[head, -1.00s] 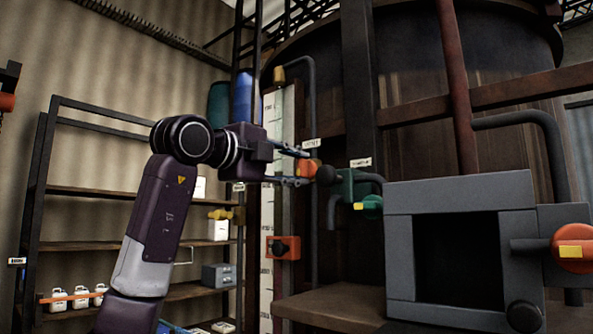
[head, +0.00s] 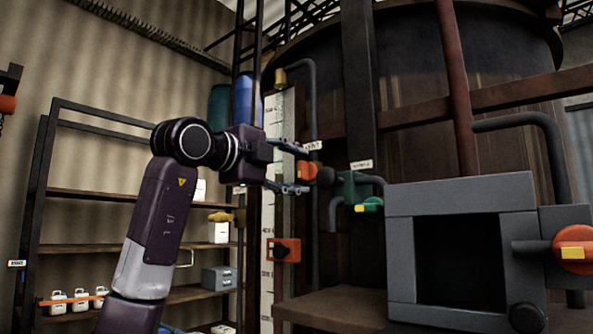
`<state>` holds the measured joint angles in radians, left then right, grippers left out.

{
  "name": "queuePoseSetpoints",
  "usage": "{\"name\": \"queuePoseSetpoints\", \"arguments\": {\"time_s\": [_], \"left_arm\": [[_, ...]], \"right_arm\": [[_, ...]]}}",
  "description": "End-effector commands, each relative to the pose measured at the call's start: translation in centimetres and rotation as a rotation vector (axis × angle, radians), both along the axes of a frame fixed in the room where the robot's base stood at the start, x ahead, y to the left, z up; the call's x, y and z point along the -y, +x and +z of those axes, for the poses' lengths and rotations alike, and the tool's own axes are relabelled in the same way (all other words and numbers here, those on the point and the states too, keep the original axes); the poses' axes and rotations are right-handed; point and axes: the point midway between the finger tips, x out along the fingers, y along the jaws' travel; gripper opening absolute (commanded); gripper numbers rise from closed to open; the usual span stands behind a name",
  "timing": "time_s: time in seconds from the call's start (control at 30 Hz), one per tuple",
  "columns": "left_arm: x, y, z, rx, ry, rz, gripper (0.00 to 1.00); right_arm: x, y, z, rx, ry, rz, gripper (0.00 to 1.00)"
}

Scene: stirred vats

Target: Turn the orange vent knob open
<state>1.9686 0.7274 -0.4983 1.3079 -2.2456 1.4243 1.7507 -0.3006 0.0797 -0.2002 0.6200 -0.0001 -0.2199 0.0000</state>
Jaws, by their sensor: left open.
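The orange vent knob (head: 307,170) sits on a dark fitting in front of the big vat, just below a small white label (head: 313,146) that seems to read VENT. My left gripper (head: 301,169) is open, coming in from the left. One finger is above the knob's level and the other below it, with a gap to each. I cannot tell how deep the knob sits between the fingertips. My right gripper is out of view.
Right of the knob is a green valve (head: 369,205) under another label. A grey open-fronted box (head: 400,250) with an orange-red knob (head: 573,248) stands at the right. An orange switch box (head: 284,249) is below. Shelves (head: 95,248) stand at the left.

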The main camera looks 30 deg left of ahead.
Motion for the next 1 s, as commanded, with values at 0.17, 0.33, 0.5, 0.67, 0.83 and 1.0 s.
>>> {"name": "queuePoseSetpoints", "arguments": {"time_s": [0.17, 0.33, 0.5, 0.67, 0.83, 1.0], "left_arm": [[0.0, -0.2, 0.0, 0.001, 0.001, 0.000, 0.48], [-0.3, -2.3, 0.1, 0.003, 0.001, 0.002, 0.48], [-0.6, -6.1, 0.1, 0.006, 0.002, 0.002, 0.48], [-0.8, -9.2, 0.1, 0.004, 0.001, 0.001, 0.48], [-1.0, -11.3, 0.0, 0.001, 0.000, 0.001, 0.48], [-1.0, -12.0, 0.0, 0.000, 0.000, 0.000, 0.48]], "right_arm": [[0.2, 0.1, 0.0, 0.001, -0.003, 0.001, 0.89], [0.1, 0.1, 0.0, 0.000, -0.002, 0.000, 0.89], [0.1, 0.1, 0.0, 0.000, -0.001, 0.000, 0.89], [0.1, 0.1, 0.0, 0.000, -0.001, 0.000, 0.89], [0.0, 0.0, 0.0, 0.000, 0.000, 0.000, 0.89], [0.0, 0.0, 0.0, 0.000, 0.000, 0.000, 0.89]]}}
